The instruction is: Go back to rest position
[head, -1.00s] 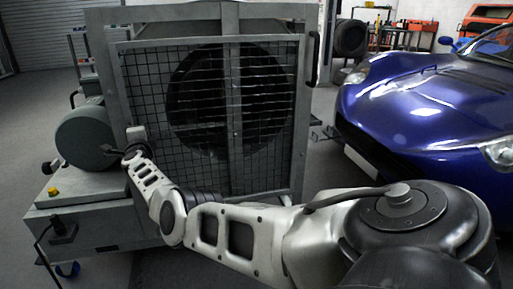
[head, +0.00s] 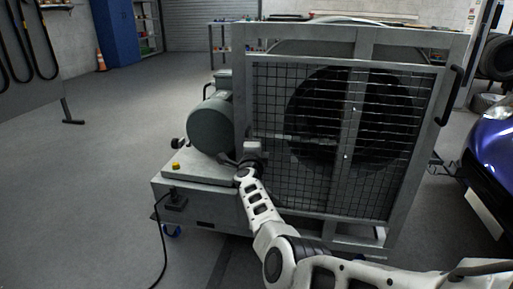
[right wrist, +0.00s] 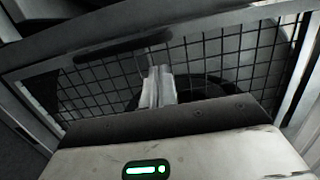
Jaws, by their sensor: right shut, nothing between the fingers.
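My right arm comes in from the bottom right of the head view and reaches toward the front of the large grey fan unit (head: 352,45). Its hand is by the left edge of the wire mesh guard, close to the grey motor. In the right wrist view my right gripper (right wrist: 157,88) is shut with nothing between its pale fingers, which point toward the mesh (right wrist: 200,55). I cannot tell whether the fingers touch the mesh. My left gripper is not in view.
The rounded grey motor (head: 211,127) sits on a wheeled base, with a yellow button (head: 176,166) and a black cable (head: 160,240) trailing on the floor. A blue car (head: 492,165) is at the right edge.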

